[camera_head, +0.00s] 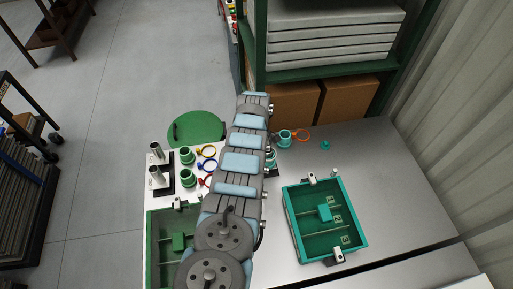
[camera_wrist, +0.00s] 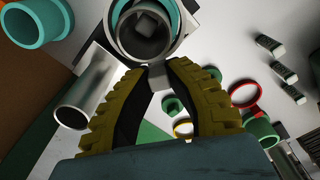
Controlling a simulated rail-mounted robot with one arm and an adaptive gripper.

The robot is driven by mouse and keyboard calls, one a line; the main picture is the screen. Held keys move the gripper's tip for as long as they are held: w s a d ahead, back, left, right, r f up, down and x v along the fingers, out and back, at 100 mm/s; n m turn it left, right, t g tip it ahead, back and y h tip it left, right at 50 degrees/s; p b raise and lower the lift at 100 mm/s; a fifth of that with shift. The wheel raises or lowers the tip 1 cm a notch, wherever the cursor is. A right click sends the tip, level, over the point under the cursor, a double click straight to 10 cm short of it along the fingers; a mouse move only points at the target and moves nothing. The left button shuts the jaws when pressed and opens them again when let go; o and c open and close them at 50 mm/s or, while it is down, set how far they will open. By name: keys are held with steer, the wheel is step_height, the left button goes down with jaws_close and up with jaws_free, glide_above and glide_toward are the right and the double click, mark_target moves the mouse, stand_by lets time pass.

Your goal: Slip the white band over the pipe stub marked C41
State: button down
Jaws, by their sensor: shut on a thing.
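My gripper (camera_wrist: 158,76) shows in the wrist view with two ridged yellow fingers. The fingertips close on a small pale grey tab of the white band (camera_wrist: 118,30), a ring at the top middle. A teal round stub (camera_wrist: 168,8) lies in line with the band. I cannot tell whether the band is around it or only in front of it. No C41 mark is readable. In the head view my arm hides the gripper and the band; part of a teal stub (camera_head: 271,157) shows beside the arm.
A steel pipe (camera_wrist: 84,92) and another teal stub (camera_wrist: 38,20) are close by on the left in the wrist view. A green crate (camera_head: 294,225) stands right of my arm.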

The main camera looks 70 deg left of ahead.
steer(key=shift+f+b, duration=1.8)
steer(key=shift+b, duration=0.3)
stand_by(1.1)
steer(key=c, duration=0.6)
jaws_free()
steer(key=shift+o, duration=0.2)
steer(key=shift+r+p, duration=4.25)
steer(key=shift+r, duration=1.25)
